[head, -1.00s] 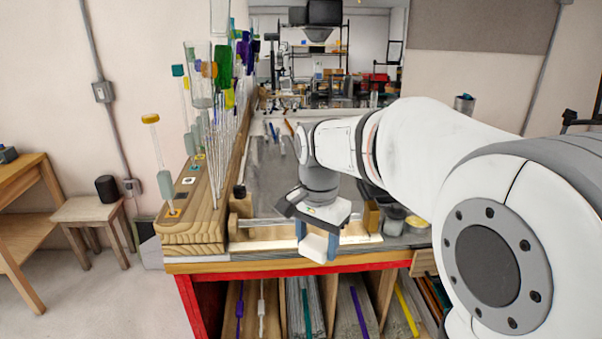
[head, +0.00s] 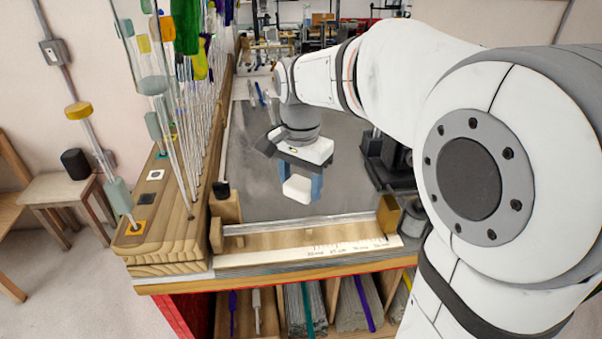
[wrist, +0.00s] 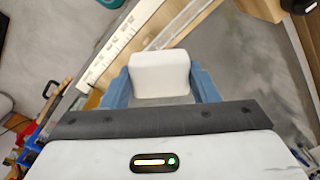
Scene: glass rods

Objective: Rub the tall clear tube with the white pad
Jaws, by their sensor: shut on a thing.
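My gripper (head: 302,188) is shut on the white pad (head: 297,190), a small rounded block between its blue fingers. In the wrist view the pad (wrist: 160,72) sits squarely between the fingers. The gripper hangs over the grey bench top, behind the ruler rail. A wide, clear upright tube (head: 147,62) stands in the wooden rack at left, among thin rods; it looks like the tall clear tube. Its top is cut off by the frame. The pad is well to its right and apart from it.
The wooden rack (head: 158,222) holds several upright rods with coloured pieces. A capped rod (head: 88,135) leans at its front left. The ruler rail (head: 345,250) runs along the bench's front edge. Dark equipment (head: 382,160) stands right of the gripper. Grey bench top (head: 255,150) is clear left of it.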

